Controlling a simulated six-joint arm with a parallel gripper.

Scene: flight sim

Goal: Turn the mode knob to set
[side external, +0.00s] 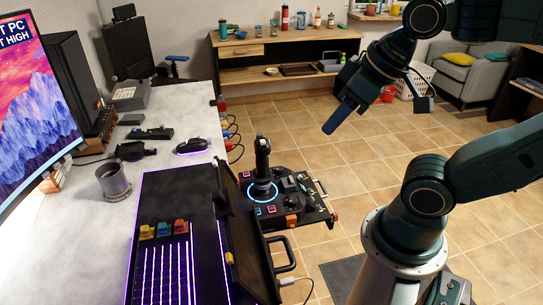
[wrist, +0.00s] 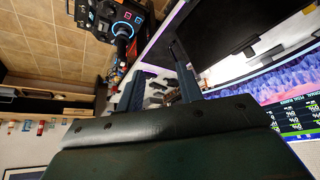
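The flight stick panel (side external: 300,204) is a dark box at the desk's right edge, with several small knobs and switches. A black joystick (side external: 262,165) with a blue glowing ring stands on it. I cannot tell which small control is the mode knob. The panel also shows in the wrist view (wrist: 105,17) at the top, with the ring and stick. My gripper (side external: 333,128) is in the air right of and above the panel, clear of it. In the wrist view my gripper (wrist: 154,80) has its two fingers apart with nothing held between them.
A grey desk (side external: 75,215) holds a monitor (side external: 35,95), a mouse (side external: 191,146), a grey cup (side external: 113,181) and a dark slider unit (side external: 170,200). A wooden shelf (side external: 250,50) and a grey armchair (side external: 478,70) stand behind. The air between gripper and panel is free.

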